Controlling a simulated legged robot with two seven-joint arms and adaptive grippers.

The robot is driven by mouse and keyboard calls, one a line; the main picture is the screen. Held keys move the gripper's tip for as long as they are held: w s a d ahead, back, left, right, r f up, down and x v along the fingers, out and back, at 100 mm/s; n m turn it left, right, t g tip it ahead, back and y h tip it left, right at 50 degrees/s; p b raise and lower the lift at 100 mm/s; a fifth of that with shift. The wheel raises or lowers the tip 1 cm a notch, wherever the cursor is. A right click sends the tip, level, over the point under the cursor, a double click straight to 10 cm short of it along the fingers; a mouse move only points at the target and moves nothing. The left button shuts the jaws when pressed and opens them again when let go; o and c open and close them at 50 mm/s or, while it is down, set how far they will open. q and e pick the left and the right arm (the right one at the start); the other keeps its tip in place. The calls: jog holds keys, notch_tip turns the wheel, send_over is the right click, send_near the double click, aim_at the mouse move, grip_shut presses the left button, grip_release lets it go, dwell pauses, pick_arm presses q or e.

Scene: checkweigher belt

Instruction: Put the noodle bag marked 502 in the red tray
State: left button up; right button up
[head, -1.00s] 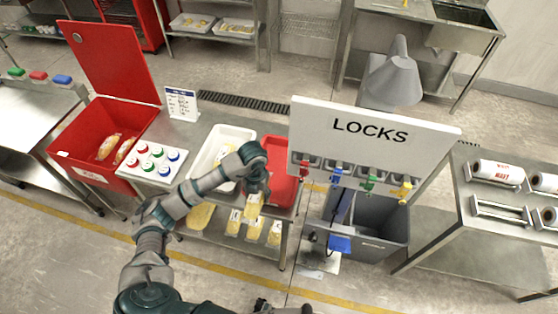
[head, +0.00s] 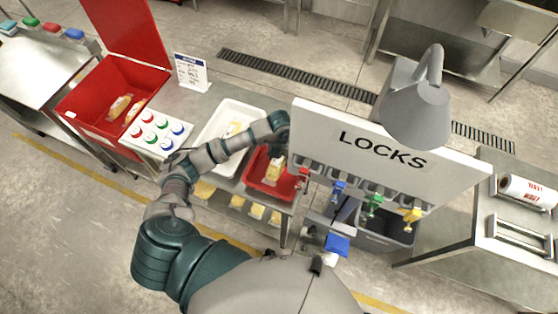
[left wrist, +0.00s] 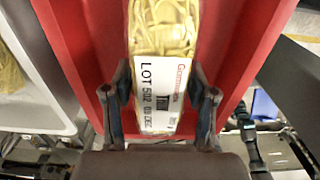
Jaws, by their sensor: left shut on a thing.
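The noodle bag (head: 273,171) is pale yellow with a white label. In the left wrist view its label (left wrist: 152,92) reads LOT 502. My left gripper (left wrist: 160,78) is shut on this bag, with one finger at each side of the label. The red tray (left wrist: 75,40) also fills the wrist view behind the bag. My right gripper is not in view.
A white tray (head: 213,127) with a noodle bag stands left of the red tray. The LOCKS sign (head: 400,135) with coloured locks stands close on the right. An open red bin (head: 90,103) and a board of coloured caps (head: 150,141) are further left. Several bags lie on the lower shelf.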

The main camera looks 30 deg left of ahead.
aim_at(278, 162)
pick_arm(q)
jog(key=shift+d+f, duration=0.3)
jog(key=shift+f, duration=0.3)
jog(key=shift+d+f, duration=0.25)
jog(key=shift+f, duration=0.6)
jog(key=shift+s+a+f, duration=0.1)
jog(key=shift+a+f, duration=0.1)
jog(key=shift+a, duration=0.4)
jog(key=o, duration=1.2)
jog(key=shift+a, duration=0.2)
jog(key=shift+o, duration=0.8)
jog(key=shift+a, duration=0.1)
jog(key=shift+d, duration=0.45)
jog(key=shift+d+r, duration=0.2)
jog(key=shift+r, duration=0.15)
notch_tip(278, 162, up, 5)
jog(key=shift+f, duration=0.2)
jog(key=r, duration=0.3)
jog(key=a+r, duration=0.1)
jog(key=r, duration=0.1)
jog(key=shift+r+b, duration=0.4)
jog(key=shift+d+r, duration=0.1)
jog(key=shift+r, duration=0.4)
jog(key=shift+d+r, duration=0.1)
jog(key=shift+d, duration=0.25)
jog(key=shift+a, duration=0.1)
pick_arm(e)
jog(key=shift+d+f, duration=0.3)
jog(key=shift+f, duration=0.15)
